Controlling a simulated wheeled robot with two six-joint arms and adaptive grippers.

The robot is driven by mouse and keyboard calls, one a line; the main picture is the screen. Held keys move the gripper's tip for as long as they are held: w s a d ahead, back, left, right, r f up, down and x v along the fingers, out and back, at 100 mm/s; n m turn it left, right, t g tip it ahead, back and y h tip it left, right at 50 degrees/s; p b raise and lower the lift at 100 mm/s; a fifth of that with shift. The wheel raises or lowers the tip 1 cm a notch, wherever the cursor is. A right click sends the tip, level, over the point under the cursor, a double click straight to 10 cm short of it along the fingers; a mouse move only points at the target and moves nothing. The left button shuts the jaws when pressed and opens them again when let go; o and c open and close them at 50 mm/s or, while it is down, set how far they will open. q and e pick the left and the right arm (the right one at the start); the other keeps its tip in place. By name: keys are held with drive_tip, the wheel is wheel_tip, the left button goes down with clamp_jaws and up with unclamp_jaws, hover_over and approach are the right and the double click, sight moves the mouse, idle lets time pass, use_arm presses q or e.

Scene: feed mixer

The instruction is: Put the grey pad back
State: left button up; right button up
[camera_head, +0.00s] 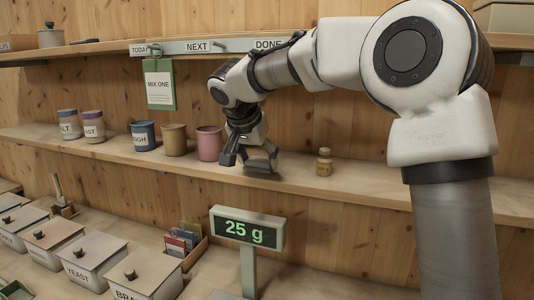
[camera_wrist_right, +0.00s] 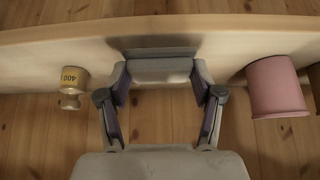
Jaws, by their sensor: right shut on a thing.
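My right gripper (camera_head: 249,157) reaches down to the middle shelf, between the pink cup and a small brass weight. In the right wrist view its fingers (camera_wrist_right: 160,78) are shut on the grey pad (camera_wrist_right: 160,70), a light grey block spanning the gap between them. A darker grey strip (camera_wrist_right: 152,52) lies just beyond the pad against the shelf; I cannot tell whether the pad touches it. In the head view the fingers hide most of the pad. My left gripper is not in view.
The pink cup (camera_head: 209,143) stands close left of the gripper, with other cups further left. The brass weight (camera_head: 324,162) stands to the right. The shelf right of the weight is clear.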

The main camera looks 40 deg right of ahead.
sight(267, 158)
drive_tip(key=d, duration=0.1)
drive_tip(key=w+d+p, duration=0.1)
drive_tip(key=d, duration=0.1)
drive_tip(key=w+d+p, duration=0.1)
drive_tip(key=shift+w+d+r, duration=0.25)
drive_tip(key=shift+d+r, duration=0.05)
drive_tip(key=shift+d, duration=0.05)
drive_tip(key=shift+w+d+f+p, duration=0.15)
drive_tip(key=shift+f+p, duration=0.1)
drive_tip(key=shift+f, duration=0.3)
drive_tip(key=shift+d+f+p, duration=0.15)
drive_tip(key=shift+f+p, duration=0.05)
drive_tip(key=shift+f, duration=0.35)
drive_tip(key=shift+d+f, duration=0.1)
drive_tip(key=shift+d, duration=0.05)
drive_tip(key=shift+a+f+b, duration=0.15)
drive_tip(key=shift+a+b, duration=0.05)
drive_tip(key=shift+b, duration=0.2)
drive_tip(key=o, duration=1.2)
drive_tip(key=shift+d, duration=0.1)
